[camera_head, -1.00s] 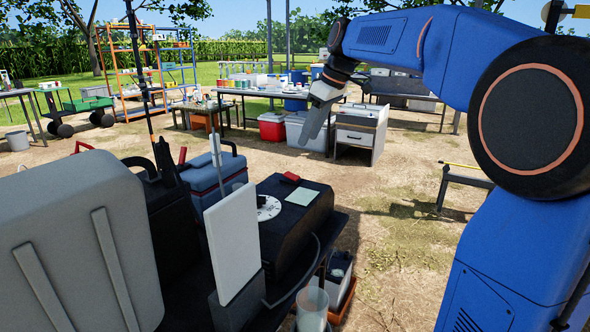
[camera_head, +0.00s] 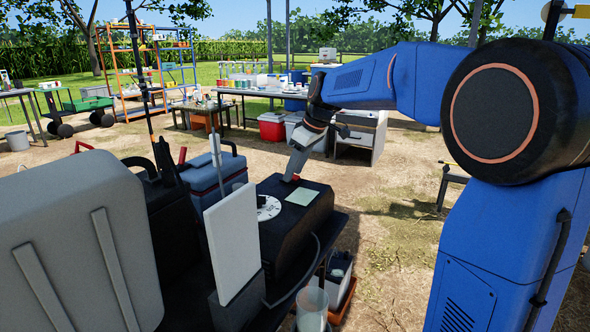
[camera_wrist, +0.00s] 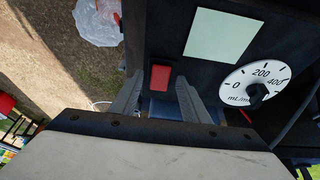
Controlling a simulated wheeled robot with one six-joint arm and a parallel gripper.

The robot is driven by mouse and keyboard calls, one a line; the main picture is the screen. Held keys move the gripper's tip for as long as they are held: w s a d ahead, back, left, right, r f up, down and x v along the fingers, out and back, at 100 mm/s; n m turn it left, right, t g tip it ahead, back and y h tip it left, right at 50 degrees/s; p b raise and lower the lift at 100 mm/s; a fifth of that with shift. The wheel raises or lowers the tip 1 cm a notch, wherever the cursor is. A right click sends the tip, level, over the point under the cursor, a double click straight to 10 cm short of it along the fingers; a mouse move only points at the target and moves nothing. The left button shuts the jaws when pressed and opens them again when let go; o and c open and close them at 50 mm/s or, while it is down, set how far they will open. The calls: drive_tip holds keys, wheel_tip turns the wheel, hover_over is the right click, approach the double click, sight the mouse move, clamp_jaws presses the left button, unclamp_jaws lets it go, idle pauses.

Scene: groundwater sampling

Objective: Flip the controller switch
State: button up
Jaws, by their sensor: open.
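The controller is a black box (camera_head: 310,220) on a dark stand in the head view. Its top carries a pale green note (camera_head: 302,196) and a white dial marked mL/min with a black knob, which shows at the right in the wrist view (camera_wrist: 240,83). The red switch (camera_wrist: 160,78) lies on the black face left of the note. My gripper (camera_wrist: 158,92) is open, its two grey fingers on either side of the switch's near end. In the head view my gripper (camera_head: 291,178) covers most of the switch. Contact cannot be told.
A white upright panel (camera_head: 232,245) and a blue cooler (camera_head: 212,180) stand left of the controller. A clear beaker (camera_head: 312,305) stands in front below. A clear plastic bag (camera_wrist: 97,22) lies on the ground. Tables and coolers stand farther back.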

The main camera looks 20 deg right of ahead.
drive_tip(key=c, duration=1.1)
drive_tip(key=shift+o, duration=0.2)
drive_tip(key=shift+w+a+g+h, duration=0.25)
drive_tip(key=shift+a+g+h, duration=0.1)
drive_tip(key=shift+g+h, duration=0.25)
drive_tip(key=shift+w+a+r+g+h, duration=0.1)
drive_tip(key=shift+w+g+h, duration=0.05)
drive_tip(key=shift+g+h, duration=0.35)
drive_tip(key=shift+w+a+g+h, duration=0.1)
drive_tip(key=shift+g+h, duration=0.4)
drive_tip(key=o, duration=1.1)
drive_tip(key=shift+c, duration=0.2)
drive_tip(key=shift+r, duration=0.1)
